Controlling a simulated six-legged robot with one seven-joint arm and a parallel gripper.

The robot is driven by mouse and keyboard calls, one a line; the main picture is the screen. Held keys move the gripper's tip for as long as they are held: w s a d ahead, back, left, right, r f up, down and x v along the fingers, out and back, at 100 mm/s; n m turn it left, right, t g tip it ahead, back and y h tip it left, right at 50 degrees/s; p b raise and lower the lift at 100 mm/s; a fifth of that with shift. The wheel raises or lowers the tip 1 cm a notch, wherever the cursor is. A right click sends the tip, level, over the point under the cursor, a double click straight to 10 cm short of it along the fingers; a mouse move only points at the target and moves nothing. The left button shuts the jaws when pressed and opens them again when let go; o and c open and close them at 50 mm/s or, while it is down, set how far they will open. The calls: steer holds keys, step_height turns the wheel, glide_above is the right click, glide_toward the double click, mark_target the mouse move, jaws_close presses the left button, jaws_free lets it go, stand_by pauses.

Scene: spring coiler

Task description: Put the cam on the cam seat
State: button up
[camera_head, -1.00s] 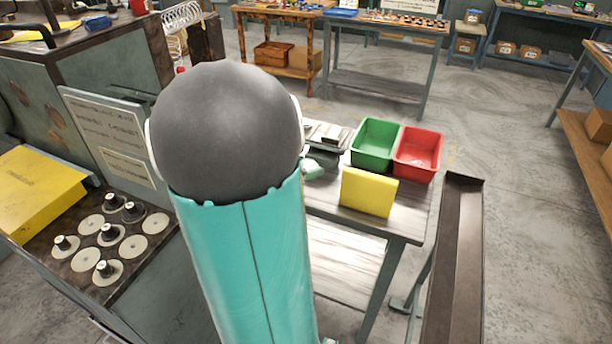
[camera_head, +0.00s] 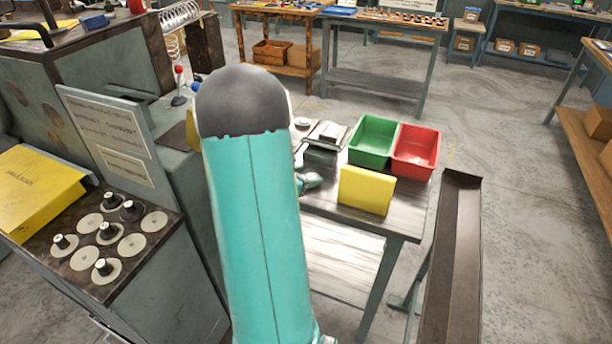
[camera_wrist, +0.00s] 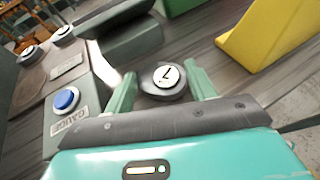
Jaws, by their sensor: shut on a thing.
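In the wrist view, my gripper (camera_wrist: 163,80) has its two pale green fingers on either side of a round dark piece with a white marked top, which I take to be the cam (camera_wrist: 165,76). The fingers are shut on it, over or near the bench top; I cannot tell whether it touches the bench. I cannot single out the cam seat with certainty.
A blue button (camera_wrist: 66,98) on a box marked GAUGE is left of the gripper. On the bench stand a yellow block (camera_head: 367,190), a green bin (camera_head: 372,141) and a red bin (camera_head: 414,151). The machine's ledge (camera_head: 150,250) at left carries pale discs, several with black knobs. A chute (camera_head: 452,260) stands right.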

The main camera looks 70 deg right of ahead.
steer(key=shift+w+f, duration=0.1)
steer(key=shift+f, duration=0.1)
steer(key=o, duration=1.1)
steer(key=shift+r, duration=0.1)
steer(key=shift+a+r, duration=0.1)
steer(key=shift+r, duration=0.05)
steer(key=v, duration=1.1)
steer(key=shift+w+a+r, duration=0.15)
steer(key=shift+a, duration=0.2)
steer(key=shift+w, duration=0.1)
